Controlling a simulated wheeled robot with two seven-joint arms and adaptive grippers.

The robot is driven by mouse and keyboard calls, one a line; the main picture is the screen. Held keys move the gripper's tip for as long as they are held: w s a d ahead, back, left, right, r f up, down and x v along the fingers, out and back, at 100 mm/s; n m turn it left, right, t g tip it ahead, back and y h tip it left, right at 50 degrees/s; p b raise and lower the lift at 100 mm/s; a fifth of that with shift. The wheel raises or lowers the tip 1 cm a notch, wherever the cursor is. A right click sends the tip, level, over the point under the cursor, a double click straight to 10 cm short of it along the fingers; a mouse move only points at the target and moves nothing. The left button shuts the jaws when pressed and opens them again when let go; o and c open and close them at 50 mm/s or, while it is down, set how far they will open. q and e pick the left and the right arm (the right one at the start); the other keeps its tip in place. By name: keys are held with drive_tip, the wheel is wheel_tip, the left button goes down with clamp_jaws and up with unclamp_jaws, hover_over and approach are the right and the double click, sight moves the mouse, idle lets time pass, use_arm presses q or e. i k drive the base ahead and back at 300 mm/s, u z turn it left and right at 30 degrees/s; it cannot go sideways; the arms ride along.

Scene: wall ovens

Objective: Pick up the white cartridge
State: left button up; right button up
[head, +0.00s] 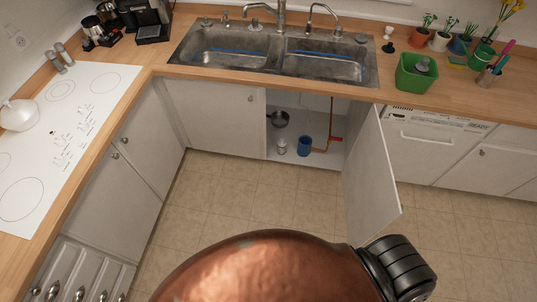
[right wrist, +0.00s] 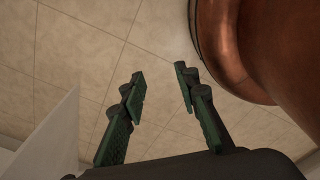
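A small white cylinder (head: 282,146), which looks like the white cartridge, stands upright on the floor of the open cabinet under the sink in the head view. A blue cup-like container (head: 305,146) stands just right of it, apart from it. My right gripper (right wrist: 158,75) shows in the right wrist view with its two green-padded fingers apart and nothing between them, over the tiled floor. The cartridge is not visible in that view. My left gripper is not in view.
An open cabinet door (head: 372,175) juts out right of the cabinet opening (head: 330,120). A red-handled pipe (head: 335,138) and a dark round pan-like item (head: 280,119) are inside. The tiled floor (head: 235,200) in front is clear. A pale panel (right wrist: 55,140) is left of the right gripper.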

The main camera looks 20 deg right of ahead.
sight(281, 145)
drive_tip(key=u, duration=0.55)
drive_tip(key=i, duration=1.3)
drive_tip(key=z, duration=0.75)
drive_tip(key=i, duration=0.5)
drive_tip(key=z, duration=0.5)
